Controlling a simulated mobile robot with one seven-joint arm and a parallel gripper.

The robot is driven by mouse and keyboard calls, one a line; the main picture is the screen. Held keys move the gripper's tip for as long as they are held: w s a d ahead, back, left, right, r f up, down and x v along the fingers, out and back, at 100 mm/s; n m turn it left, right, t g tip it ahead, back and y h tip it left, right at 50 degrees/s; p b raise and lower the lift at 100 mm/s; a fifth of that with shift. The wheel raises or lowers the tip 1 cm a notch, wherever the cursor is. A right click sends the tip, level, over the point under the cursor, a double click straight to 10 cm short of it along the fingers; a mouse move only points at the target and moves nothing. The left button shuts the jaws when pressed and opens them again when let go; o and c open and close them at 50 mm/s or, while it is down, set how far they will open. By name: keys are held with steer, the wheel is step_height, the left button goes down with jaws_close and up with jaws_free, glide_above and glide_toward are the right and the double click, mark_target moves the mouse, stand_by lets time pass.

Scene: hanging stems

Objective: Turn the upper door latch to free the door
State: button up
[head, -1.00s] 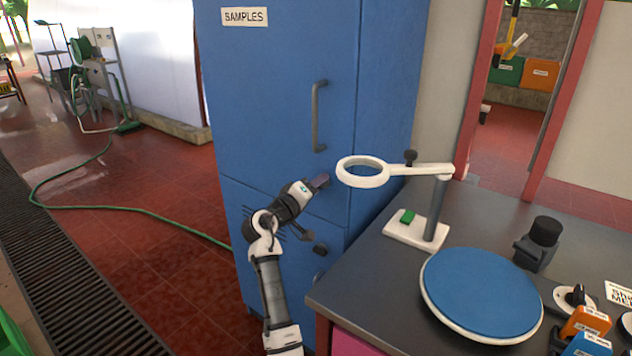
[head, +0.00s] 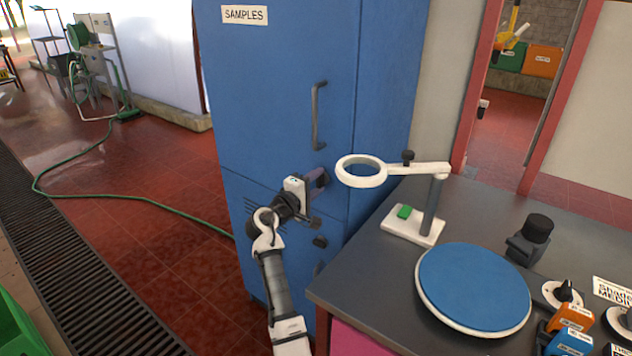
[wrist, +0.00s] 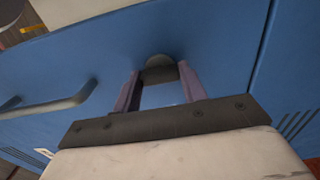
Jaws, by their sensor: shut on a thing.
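The upper door latch (wrist: 160,68) is a dark rounded knob on the blue cabinet front. In the wrist view it sits between the two purple-grey fingers of my gripper (wrist: 159,76), which is shut on it. The upper door looks closed, flush with the cabinet.
The door's long grey handle (head: 317,115) stands above my gripper. A white ring magnifier (head: 362,171) on a stand is close to its right. The dark bench (head: 385,280) carries a blue round plate (head: 473,287). Red floor (head: 150,240) is open at left.

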stand_by(0.3)
steer(key=o, duration=1)
steer(key=b+v, duration=0.4)
steer(key=v, duration=1)
